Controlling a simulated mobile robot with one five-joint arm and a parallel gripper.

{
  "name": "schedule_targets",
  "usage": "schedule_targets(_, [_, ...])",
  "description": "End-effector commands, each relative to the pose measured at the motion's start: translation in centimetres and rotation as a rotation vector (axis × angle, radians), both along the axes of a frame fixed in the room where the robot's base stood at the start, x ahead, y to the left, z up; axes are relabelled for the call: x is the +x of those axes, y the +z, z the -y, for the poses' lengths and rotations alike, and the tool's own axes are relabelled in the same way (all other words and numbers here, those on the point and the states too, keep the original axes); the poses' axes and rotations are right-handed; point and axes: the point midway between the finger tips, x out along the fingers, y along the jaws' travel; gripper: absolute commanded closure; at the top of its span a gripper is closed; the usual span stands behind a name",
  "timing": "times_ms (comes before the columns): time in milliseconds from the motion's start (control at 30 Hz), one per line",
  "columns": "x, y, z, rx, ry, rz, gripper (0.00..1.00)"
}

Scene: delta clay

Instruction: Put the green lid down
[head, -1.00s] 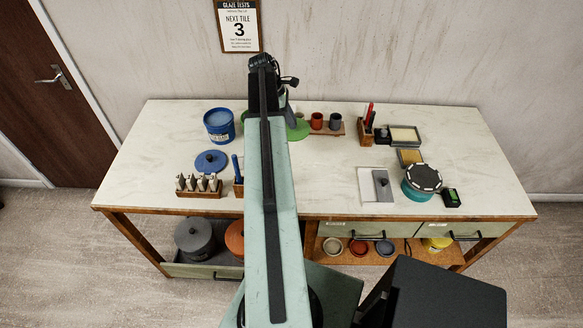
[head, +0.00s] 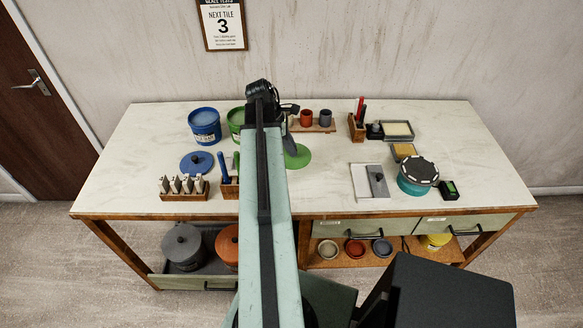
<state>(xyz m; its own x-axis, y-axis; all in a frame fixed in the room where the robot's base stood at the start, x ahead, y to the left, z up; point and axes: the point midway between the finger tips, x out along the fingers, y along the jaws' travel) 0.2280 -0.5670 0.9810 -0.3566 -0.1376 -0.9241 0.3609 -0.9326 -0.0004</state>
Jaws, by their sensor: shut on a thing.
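The green lid (head: 300,158) shows to the right of my arm, over the middle of the worktable. Its left part is hidden behind my arm. My gripper (head: 290,143) is shut on the green lid; the fingertips and the grasp itself are mostly hidden. The lid looks low and near the tabletop, but I cannot tell whether it touches it. An open green tub (head: 236,119) stands at the back, just left of my arm and partly covered by it.
Behind the lid is a wooden board with a red cup (head: 306,118) and a grey cup (head: 326,118). A blue tub (head: 205,126) and blue lid (head: 197,162) are at left. Bare tabletop (head: 325,185) lies right and front of the green lid.

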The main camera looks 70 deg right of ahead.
Motion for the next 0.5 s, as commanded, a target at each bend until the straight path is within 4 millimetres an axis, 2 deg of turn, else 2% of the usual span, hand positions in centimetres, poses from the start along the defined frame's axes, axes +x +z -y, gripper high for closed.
schedule_targets(33, [0.0, -2.2, 0.0, 0.000, 0.000, 0.000, 1.00])
schedule_targets(100, [0.0, -2.9, 0.0, 0.000, 0.000, 0.000, 1.00])
schedule_targets(267, [0.0, -2.8, 0.0, 0.000, 0.000, 0.000, 1.00])
schedule_targets(500, [0.1, -6.5, 0.0, 0.000, 0.001, 0.000, 1.00])
